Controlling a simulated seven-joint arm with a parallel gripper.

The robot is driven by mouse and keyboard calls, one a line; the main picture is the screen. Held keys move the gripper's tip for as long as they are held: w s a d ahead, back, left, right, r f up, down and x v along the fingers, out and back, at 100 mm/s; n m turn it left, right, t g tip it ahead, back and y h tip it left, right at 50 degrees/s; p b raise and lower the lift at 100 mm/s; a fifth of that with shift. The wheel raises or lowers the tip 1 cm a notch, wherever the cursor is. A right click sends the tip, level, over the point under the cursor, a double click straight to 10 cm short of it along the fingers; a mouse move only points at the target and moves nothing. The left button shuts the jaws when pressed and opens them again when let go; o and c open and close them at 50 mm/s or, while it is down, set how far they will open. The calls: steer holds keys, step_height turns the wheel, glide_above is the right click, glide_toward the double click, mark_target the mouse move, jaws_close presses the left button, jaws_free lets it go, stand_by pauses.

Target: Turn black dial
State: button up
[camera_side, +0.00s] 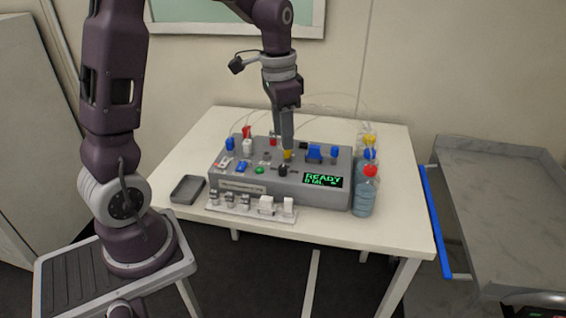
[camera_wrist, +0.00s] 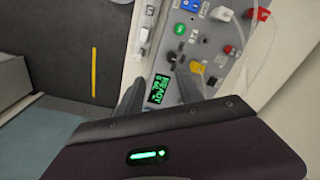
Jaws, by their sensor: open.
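The black dial (camera_side: 283,170) sits on the sloped top of a grey bioreactor control box (camera_side: 232,190), just left of the lit green display (camera_side: 323,180), which reads READY. The dial also shows in the wrist view (camera_wrist: 171,57), near the tip of one finger. My gripper (camera_side: 287,146) points down over the box, behind the dial in the side view and close to a yellow part (camera_side: 288,154). In the wrist view my gripper (camera_wrist: 158,80) has its two fingers apart, on either side of the display, with nothing between them. Contact with the dial cannot be told.
Blue, red, green and white controls crowd the box around the dial. Capped bottles (camera_side: 365,195) stand at its right. A row of small vials and white blocks (camera_side: 250,206) lies in front. A small dark tray (camera_side: 187,189) is at the left. The white table (camera_side: 390,232) is otherwise clear.

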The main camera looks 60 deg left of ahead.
glide_above(283, 167)
steer(key=shift+m+g, duration=0.3)
steer(key=shift+g, duration=0.1)
step_height(283, 167, down, 4)
steer(key=shift+f, duration=0.1)
step_height(283, 167, down, 7)
steer(key=shift+f, duration=0.1)
jaws_close()
